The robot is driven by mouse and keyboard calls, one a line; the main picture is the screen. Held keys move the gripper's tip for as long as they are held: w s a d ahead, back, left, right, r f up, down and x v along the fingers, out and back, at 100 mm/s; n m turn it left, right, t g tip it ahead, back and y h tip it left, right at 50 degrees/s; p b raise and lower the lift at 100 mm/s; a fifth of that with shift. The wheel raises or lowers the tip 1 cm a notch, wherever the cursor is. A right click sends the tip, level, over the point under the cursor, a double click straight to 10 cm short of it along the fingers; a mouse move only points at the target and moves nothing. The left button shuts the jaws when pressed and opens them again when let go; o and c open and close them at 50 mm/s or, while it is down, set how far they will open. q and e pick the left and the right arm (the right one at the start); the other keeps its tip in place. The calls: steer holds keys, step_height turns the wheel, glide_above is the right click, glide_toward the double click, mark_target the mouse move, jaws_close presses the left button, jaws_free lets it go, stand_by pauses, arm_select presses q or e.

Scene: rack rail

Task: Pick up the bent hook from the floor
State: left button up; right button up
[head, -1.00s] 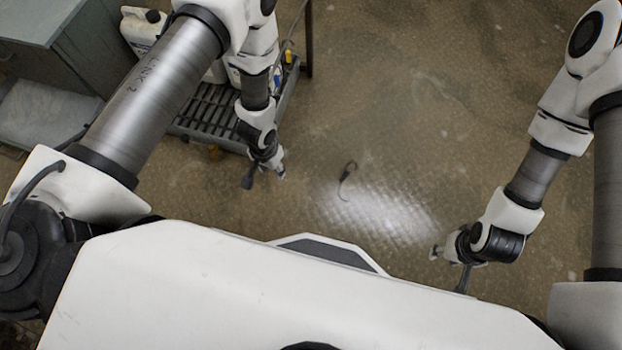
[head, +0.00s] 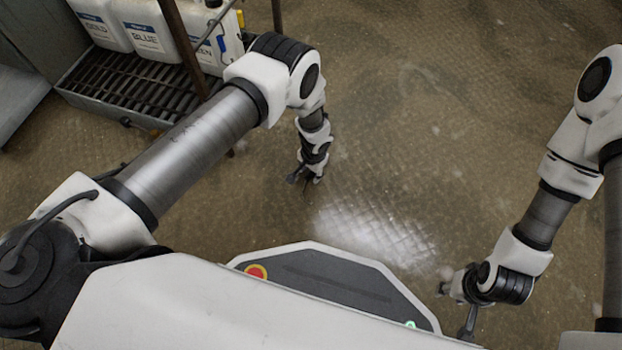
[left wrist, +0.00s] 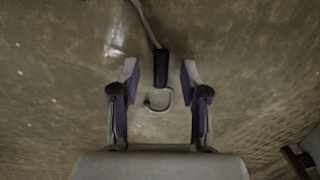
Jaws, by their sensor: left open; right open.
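The bent hook (left wrist: 161,68) shows in the left wrist view, with a dark grip, a pale curved end toward the palm and a thin rod running away at the top. It lies on the floor between the two fingers of my left gripper, with a gap on either side. My left gripper (head: 304,179) is open and points down at the floor. In the head view the gripper covers most or all of the hook. My right gripper (head: 458,300) is open and empty at the lower right, well apart from the hook.
A slatted tray (head: 135,85) with white labelled jugs (head: 145,27) stands at the upper left, beside a dark upright post (head: 183,35). A grey cabinet is at the far left edge. The floor (head: 430,130) in the middle and right is clear.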

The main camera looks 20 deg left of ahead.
arm_select(q)
jaws_close()
stand_by(0.3)
